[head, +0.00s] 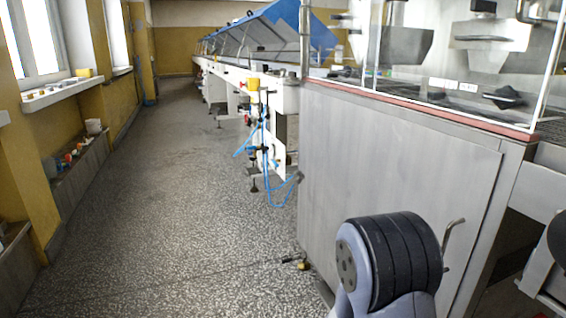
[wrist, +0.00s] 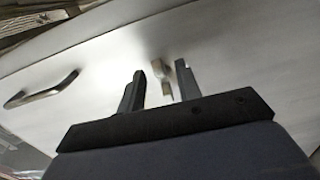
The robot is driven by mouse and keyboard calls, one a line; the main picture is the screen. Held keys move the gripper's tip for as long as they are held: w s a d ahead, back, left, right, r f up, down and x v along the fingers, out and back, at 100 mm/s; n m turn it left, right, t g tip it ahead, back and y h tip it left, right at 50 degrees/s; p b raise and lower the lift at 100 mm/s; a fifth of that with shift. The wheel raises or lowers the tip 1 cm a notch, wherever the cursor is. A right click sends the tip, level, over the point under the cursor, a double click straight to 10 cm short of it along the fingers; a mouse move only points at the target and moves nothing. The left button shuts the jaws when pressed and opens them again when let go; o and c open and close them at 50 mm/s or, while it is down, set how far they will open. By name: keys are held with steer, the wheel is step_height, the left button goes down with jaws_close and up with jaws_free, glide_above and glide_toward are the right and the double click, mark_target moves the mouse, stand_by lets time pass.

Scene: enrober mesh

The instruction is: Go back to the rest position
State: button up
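My gripper (wrist: 160,80) shows in the wrist view with its two dark fingers apart and nothing held between them. Beyond the fingers is a pale metal panel (wrist: 225,40) with a small metal fitting between the fingertips in the picture. I cannot tell how far the fingers are from the panel. In the head view a dark ribbed joint of my arm shows at the lower right, in front of a steel cabinet (head: 390,170); the gripper itself is not visible there.
A bar handle (wrist: 42,90) is on the panel at the left of the wrist view. In the head view, glass-enclosed machinery (head: 460,60) tops the cabinet. A blue-covered conveyor line (head: 270,30) runs back. The speckled floor (head: 170,200) at left is mostly clear, with a small yellow-black fitting (head: 297,263) near the cabinet.

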steer(key=shift+a, duration=0.1)
stand_by(0.3)
steer(key=p+v, duration=0.3)
steer(key=v, duration=0.7)
steer(key=w+d+n+p, duration=0.3)
steer(key=d+n, duration=0.2)
steer(key=d, duration=0.4)
steer(key=shift+w+d+r, duration=0.25)
steer(key=shift+d+r, duration=0.05)
steer(key=shift+r, duration=0.2)
steer(key=shift+f, duration=0.1)
